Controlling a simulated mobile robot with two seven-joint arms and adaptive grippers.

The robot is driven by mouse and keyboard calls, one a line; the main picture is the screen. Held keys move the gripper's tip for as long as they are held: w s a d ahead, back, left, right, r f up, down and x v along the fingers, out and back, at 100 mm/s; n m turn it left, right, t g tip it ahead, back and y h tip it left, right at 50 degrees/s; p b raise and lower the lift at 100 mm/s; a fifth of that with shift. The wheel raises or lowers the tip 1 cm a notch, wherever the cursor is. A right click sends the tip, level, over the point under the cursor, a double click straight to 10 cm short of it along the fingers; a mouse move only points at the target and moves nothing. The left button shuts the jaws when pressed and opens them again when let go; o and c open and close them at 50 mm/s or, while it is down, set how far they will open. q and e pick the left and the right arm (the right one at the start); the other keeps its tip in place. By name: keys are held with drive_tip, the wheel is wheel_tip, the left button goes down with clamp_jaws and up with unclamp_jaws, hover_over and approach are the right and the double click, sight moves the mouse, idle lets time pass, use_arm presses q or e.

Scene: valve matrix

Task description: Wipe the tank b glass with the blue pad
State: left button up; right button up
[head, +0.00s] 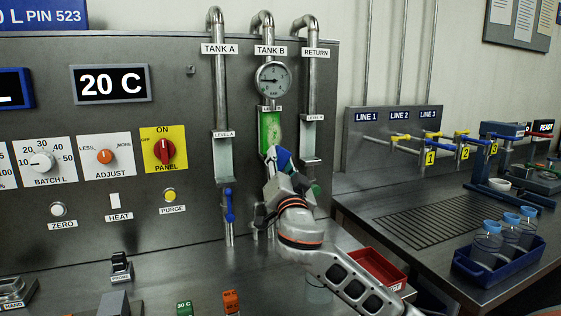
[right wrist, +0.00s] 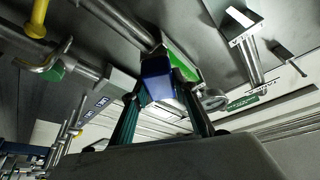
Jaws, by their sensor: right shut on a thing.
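The tank B glass (head: 270,130) is a green upright sight glass on the panel, under the TANK B label and the round gauge. A paler smear shows on its surface. My right gripper (head: 281,160) is at the lower end of this glass and is shut on the blue pad (head: 284,158). In the right wrist view the blue pad (right wrist: 158,82) sits between the fingertips, with the green glass (right wrist: 183,66) right behind it. Whether the pad touches the glass I cannot tell. The arm hides the valve below tank B. My left gripper is not in view.
The tank A pipe with its blue valve handle (head: 229,205) stands left of my right gripper, and the RETURN pipe (head: 310,135) stands close on its right. A red tray (head: 378,268) lies by my forearm. A blue crate with jars (head: 498,262) is at right.

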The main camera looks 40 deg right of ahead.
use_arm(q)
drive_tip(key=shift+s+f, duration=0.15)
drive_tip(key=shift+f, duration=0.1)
use_arm(e)
drive_tip(key=shift+w, duration=0.15)
use_arm(q)
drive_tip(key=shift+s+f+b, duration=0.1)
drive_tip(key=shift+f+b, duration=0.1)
drive_tip(key=shift+b, duration=0.1)
use_arm(e)
drive_tip(key=shift+w+d, duration=0.2)
drive_tip(key=shift+w, duration=0.6)
drive_tip(key=shift+s+r+p, duration=0.1)
drive_tip(key=shift+r+p, duration=0.8)
drive_tip(key=shift+r, duration=0.65)
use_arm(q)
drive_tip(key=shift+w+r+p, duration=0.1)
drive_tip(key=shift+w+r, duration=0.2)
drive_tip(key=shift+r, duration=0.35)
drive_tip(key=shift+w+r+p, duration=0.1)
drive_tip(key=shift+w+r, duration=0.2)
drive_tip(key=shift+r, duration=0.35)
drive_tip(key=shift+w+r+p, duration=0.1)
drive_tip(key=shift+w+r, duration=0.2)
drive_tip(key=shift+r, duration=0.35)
use_arm(e)
drive_tip(key=shift+r, duration=0.45)
